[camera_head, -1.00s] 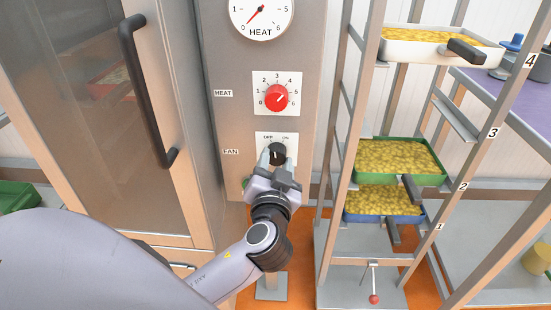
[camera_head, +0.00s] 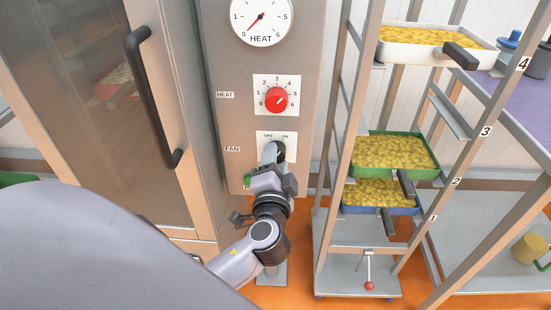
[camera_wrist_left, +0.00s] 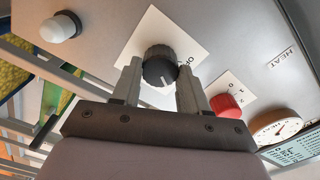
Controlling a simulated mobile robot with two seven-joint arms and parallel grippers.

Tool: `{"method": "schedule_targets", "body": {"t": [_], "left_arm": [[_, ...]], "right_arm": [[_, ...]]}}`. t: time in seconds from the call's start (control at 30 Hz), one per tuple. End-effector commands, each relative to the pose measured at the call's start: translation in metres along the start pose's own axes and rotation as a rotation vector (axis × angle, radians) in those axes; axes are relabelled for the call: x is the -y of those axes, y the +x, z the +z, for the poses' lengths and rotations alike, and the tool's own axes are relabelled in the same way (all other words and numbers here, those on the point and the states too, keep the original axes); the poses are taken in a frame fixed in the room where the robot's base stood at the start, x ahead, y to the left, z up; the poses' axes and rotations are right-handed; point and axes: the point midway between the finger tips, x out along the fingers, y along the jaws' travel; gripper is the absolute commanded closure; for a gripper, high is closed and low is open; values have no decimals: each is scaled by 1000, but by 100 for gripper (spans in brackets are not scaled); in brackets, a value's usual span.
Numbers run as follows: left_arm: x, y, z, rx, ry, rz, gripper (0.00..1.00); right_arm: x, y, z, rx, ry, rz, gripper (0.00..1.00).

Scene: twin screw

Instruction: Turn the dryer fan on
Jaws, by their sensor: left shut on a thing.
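The black fan knob (camera_wrist_left: 160,66) sits on a white plate marked OFF and ON. In the head view the fan knob (camera_head: 279,152) is partly hidden by my left gripper (camera_head: 273,158). In the left wrist view my left gripper (camera_wrist_left: 158,86) has one finger on each side of the knob and is shut on it. The knob's white pointer line shows between the fingers, but its exact setting is hard to tell in the head view. My right gripper is not in view.
The red heat knob (camera_head: 275,99) and the heat dial (camera_head: 261,20) are above. The dryer door handle (camera_head: 153,100) stands out at the left. A tray rack (camera_head: 340,150) with green (camera_head: 435,172) and blue trays is close at the right.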

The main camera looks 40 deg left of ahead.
Motion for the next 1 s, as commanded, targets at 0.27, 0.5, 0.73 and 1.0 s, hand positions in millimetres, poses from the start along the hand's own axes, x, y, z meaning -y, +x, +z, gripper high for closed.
{"method": "schedule_targets", "body": {"t": [0.27,0.5,0.73,1.0], "left_arm": [[0,0,0,-1,18,0,87],[0,0,0,-1,18,0,50],[0,0,0,-1,16,0,31],[-2,-14,0,-2,14,3,31]], "right_arm": [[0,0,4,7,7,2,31],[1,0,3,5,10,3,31],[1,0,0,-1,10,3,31],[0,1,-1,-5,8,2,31]]}}
